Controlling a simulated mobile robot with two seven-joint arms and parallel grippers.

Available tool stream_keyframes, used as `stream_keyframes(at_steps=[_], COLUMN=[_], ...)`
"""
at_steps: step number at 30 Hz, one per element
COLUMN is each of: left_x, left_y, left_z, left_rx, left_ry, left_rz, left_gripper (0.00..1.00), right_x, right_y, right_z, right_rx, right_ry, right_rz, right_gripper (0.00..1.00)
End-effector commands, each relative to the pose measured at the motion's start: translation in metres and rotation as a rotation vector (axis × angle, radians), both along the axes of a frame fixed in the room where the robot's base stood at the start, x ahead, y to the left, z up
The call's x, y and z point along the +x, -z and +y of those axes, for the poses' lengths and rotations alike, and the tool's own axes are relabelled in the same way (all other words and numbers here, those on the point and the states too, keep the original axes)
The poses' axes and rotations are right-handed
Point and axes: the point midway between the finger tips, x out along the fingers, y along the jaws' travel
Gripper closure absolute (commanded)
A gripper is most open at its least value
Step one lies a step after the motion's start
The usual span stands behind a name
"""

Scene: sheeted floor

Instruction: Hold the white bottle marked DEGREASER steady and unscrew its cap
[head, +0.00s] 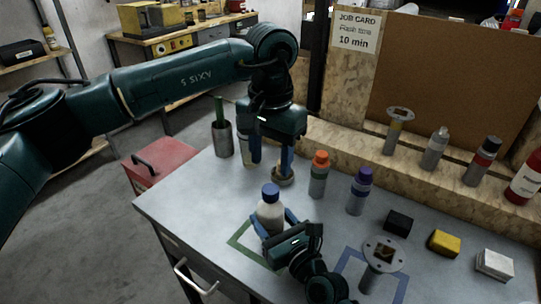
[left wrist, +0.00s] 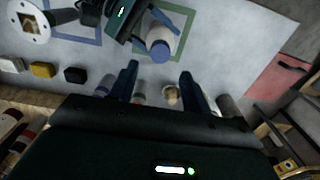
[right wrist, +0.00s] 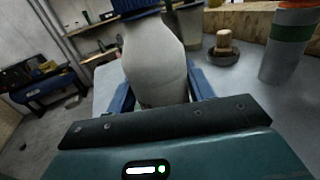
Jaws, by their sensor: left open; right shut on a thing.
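The white bottle (head: 270,216) with a blue cap (head: 270,189) is upright near the green outlined square on the bench. No marking is readable on it. My right gripper (head: 272,226) is shut around its body; the right wrist view shows the pale body (right wrist: 155,65) between the fingers, with the cap cut off at the top. My left gripper (head: 269,170) is open and empty, pointing down, behind and above the bottle. In the left wrist view the cap (left wrist: 159,50) lies beyond the open fingers (left wrist: 158,88), not between them.
A cup (head: 222,140) is at back left. A flanged part (head: 384,252) stands right of my right gripper. The bench's front left is clear.

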Motion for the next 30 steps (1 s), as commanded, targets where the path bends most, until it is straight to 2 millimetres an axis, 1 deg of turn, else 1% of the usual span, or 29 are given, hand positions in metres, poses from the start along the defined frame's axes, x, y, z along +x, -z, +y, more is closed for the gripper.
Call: stream_keyframes(at_steps=[1, 9, 13, 18, 25, 30], left_x=[0.000, -0.001, 0.000, 0.000, 0.000, 0.000], left_y=[0.008, 0.049, 0.064, 0.072, 0.072, 0.072], left_z=[0.000, 0.001, 0.001, 0.001, 0.001, 0.001], left_rx=[0.001, 0.001, 0.001, 0.001, 0.001, 0.000], left_ry=[0.001, -0.002, -0.003, -0.003, -0.004, -0.004], left_rz=[0.003, 0.003, 0.002, 0.001, 0.001, 0.000], left_gripper=[0.52, 0.52, 0.52, 0.52, 0.52, 0.65], right_x=[0.000, 0.000, 0.000, 0.000, 0.000, 0.000], right_y=[0.000, 0.000, 0.000, 0.000, 0.000, 0.000], right_z=[0.000, 0.000, 0.000, 0.000, 0.000, 0.000], right_rx=[-0.001, -0.001, -0.001, -0.001, -0.001, -0.001], right_ry=[0.000, 0.000, 0.000, 0.000, 0.000, 0.000], right_rz=[0.001, 0.001, 0.001, 0.001, 0.001, 0.001], right_gripper=[1.00, 1.00, 1.00, 1.00, 1.00, 1.00])
